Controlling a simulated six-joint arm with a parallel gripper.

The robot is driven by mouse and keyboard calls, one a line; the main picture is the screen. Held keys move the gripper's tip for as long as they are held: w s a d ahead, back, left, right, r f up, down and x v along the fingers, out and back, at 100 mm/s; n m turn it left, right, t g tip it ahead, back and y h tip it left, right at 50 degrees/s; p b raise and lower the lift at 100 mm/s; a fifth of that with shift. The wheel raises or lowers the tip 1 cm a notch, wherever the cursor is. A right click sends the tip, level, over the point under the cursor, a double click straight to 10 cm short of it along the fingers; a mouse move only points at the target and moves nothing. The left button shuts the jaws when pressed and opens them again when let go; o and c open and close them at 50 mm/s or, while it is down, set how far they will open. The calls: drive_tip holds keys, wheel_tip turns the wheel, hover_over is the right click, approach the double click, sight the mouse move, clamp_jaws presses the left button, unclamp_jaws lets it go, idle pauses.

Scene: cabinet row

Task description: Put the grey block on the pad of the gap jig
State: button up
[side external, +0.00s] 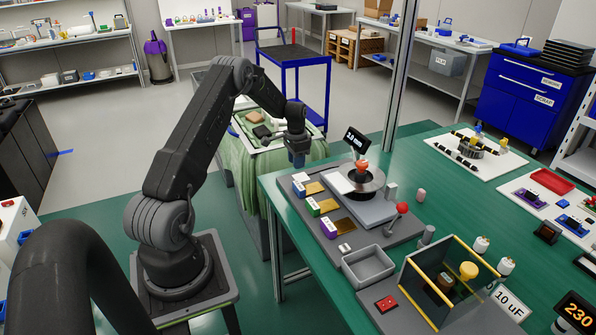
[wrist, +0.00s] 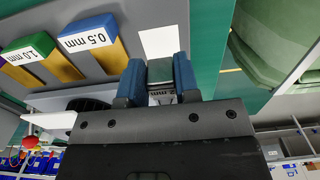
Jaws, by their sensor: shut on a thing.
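My gripper (wrist: 158,68) points down in the wrist view, its two blue fingers shut on a small grey block (wrist: 161,70). The block's lower side is hidden. In the side external view, my gripper (side external: 298,160) is over the far left corner of the grey board, and the block cannot be made out. The gap jig (side external: 372,208) stands on that board, with a pale plate, a dark round disc and an orange-red knob. A white square (wrist: 160,42) lies just beyond the fingers in the wrist view; I cannot tell whether it is the pad.
A 2.0 mm display (side external: 356,139) stands behind the jig. A grey tray (side external: 368,266), a red-knobbed lever (side external: 402,208) and a yellow-edged clear guard (side external: 440,280) stand nearer the camera.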

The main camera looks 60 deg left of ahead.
sight(298, 178)
drive_tip(key=shift+w+d+f, duration=0.1)
drive_tip(key=shift+w+f, duration=0.2)
drive_tip(key=shift+f, duration=1.85)
drive_tip(key=shift+f, duration=0.1)
drive_tip(key=o, duration=1)
